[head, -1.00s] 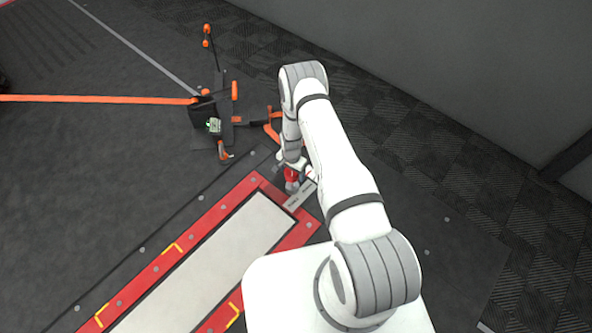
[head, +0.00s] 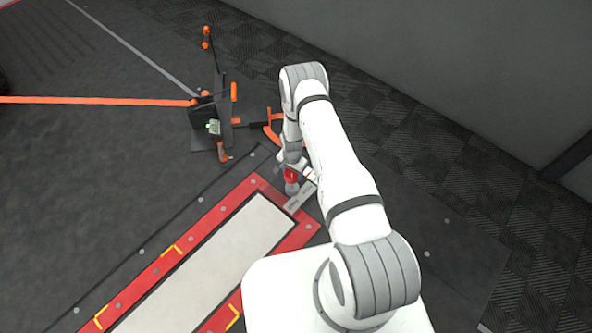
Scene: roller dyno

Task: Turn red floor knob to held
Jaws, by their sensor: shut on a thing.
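The red floor knob (head: 291,175) shows as a small red shape at the far right corner of the red-framed floor plate. My gripper (head: 293,184) is at the end of my white arm, down at the knob, and is shut on it. The fingers are small and partly hidden, so their exact grip is hard to see. A light grey label plate (head: 299,197) lies just beside the knob; its lettering is too small to read.
The red frame (head: 310,229) surrounds a pale panel (head: 212,262) in the floor. A black and orange stand (head: 206,110) with an orange strap (head: 95,99) stands behind and left of my gripper. A grey wall (head: 470,70) is at the right.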

